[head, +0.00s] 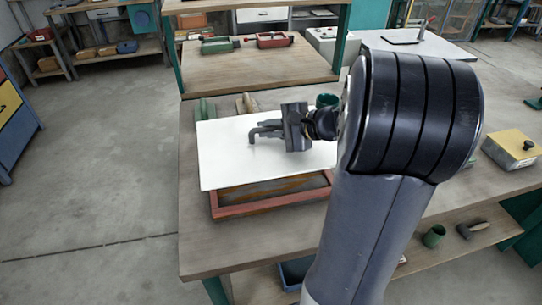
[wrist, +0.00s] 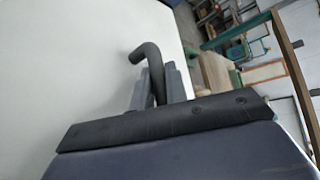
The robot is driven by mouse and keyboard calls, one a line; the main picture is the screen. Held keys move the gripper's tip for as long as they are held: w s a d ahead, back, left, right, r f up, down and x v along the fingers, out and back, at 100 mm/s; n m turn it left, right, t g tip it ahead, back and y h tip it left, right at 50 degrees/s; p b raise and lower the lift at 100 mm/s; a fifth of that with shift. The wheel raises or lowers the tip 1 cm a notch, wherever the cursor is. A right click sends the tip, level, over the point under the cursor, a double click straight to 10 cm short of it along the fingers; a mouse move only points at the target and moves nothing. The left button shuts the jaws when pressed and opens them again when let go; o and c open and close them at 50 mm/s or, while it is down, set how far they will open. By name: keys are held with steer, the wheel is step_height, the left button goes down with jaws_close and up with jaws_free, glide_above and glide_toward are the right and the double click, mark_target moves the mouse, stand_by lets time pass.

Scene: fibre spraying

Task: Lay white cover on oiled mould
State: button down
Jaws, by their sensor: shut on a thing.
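The white cover (head: 225,160) is a flat pale panel over the far part of the red-framed mould (head: 270,208). The mould's near rim and a brown strip of its inside show in front of the cover; the rest is hidden. I cannot tell whether the cover touches the mould or hangs above it. My gripper (head: 283,130) is shut on the cover's dark bent handle (head: 262,133). In the wrist view my gripper (wrist: 160,88) holds the same handle (wrist: 148,55), with the white cover (wrist: 65,70) filling the left side.
The mould stands on a wooden bench (head: 205,235). A green cup (head: 327,100) stands behind the cover, near my arm. A yellow-topped box (head: 512,148) sits at the right. The floor at the left is clear.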

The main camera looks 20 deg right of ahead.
mark_target(312, 157)
step_height(312, 157, down, 10)
steer(key=shift+r, duration=0.25)
stand_by(0.3)
steer(key=c, duration=1.4)
jaws_free()
steer(key=shift+f, duration=0.1)
steer(key=b+v, duration=0.1)
steer(key=v, duration=1.1)
steer(key=shift+a, duration=0.1)
